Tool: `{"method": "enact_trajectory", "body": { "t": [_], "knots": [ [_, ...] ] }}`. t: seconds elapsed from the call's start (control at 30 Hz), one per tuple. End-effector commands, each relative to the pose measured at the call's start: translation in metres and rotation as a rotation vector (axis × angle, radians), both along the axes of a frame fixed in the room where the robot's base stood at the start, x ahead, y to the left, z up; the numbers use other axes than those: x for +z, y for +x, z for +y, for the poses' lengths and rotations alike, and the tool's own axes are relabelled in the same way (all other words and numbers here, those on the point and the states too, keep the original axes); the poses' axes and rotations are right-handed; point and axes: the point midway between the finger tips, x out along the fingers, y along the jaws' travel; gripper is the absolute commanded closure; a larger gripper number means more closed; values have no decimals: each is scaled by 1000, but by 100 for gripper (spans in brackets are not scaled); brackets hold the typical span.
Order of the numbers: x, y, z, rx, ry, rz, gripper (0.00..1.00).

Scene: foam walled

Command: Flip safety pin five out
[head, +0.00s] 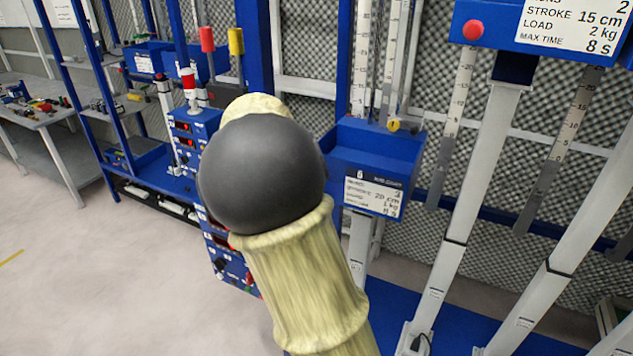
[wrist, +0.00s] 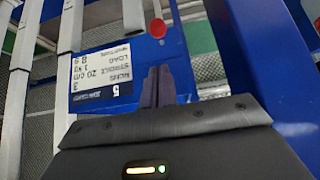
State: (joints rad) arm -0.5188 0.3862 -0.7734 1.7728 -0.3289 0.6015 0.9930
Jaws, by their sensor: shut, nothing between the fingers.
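My gripper (wrist: 157,84) is shut and empty in the wrist view, its two fingers together in front of a blue box (wrist: 120,32). The box carries a white label (wrist: 102,75) that shows upside down and seems to read 5. A round red knob (wrist: 158,28) on the box is just beyond the fingertips, apart from them as far as I can tell. I cannot make out a safety pin for certain. In the head view my arm hides the gripper; a blue box (head: 345,145) with a similar label (head: 373,197) stands right behind it.
Another blue box (head: 495,25) with a red knob (head: 473,30) is at the upper right, on pale slanted posts (head: 470,190). Grey scales (head: 455,120) hang near it. A blue control stand (head: 195,130) is left of my arm. The floor (head: 110,270) at left is clear.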

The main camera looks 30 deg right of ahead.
Motion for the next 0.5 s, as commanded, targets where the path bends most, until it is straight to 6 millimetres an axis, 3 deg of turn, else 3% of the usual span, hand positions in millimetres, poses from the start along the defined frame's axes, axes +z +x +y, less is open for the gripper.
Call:
{"method": "enact_trajectory", "body": {
  "t": [0.33,0.5],
  "knots": [
    [-2,1,1,4,1,0,100],
    [-12,6,-6,2,0,4,100]
  ]
}}
